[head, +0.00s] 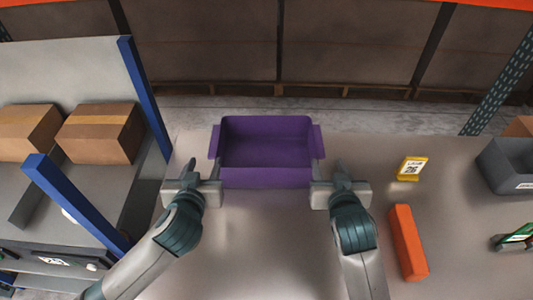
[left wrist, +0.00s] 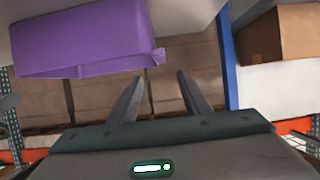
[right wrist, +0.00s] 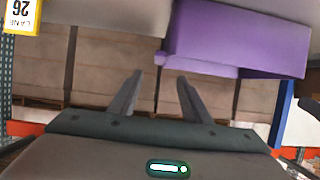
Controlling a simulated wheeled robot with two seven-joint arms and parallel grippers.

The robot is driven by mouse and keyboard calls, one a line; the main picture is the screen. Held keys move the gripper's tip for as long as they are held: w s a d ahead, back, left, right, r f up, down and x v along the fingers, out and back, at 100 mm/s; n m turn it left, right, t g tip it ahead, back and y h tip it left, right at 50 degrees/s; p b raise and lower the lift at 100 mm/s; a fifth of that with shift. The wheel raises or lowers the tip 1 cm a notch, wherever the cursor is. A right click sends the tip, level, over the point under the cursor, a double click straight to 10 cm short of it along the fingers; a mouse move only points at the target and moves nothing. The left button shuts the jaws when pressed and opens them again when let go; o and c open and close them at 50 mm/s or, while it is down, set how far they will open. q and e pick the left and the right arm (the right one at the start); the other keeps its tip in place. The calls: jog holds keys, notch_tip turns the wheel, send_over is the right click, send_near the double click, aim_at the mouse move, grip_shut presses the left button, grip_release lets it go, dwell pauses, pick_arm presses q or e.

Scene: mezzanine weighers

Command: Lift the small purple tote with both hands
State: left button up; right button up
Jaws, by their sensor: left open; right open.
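The small purple tote (head: 266,178) stands upright and looks empty on the grey table, with a handle tab on its left and right ends. My left gripper (head: 191,168) is open just in front of the tote's left end. My right gripper (head: 341,168) is open just in front of its right end. In the left wrist view the tote (left wrist: 85,38) is at upper left, apart from the open fingers (left wrist: 155,90). In the right wrist view the tote (right wrist: 235,40) is at upper right, apart from the open fingers (right wrist: 160,88). Neither gripper holds anything.
A shelf unit with blue posts (head: 147,98) and cardboard boxes (head: 100,133) stands at left. On the table at right are a yellow lane sign (head: 412,169), an orange bar (head: 408,243) and a grey bin (head: 508,165). The table in front of the tote is clear.

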aim_at(215, 139)
pick_arm(q)
jog(key=x, duration=1.6)
jog(key=shift+w, duration=0.15)
pick_arm(e)
jog(key=x, duration=1.6)
jog(key=shift+w+f, duration=0.1)
pick_arm(q)
grip_shut()
pick_arm(e)
grip_shut()
pick_arm(q)
jog(key=shift+r, duration=0.1)
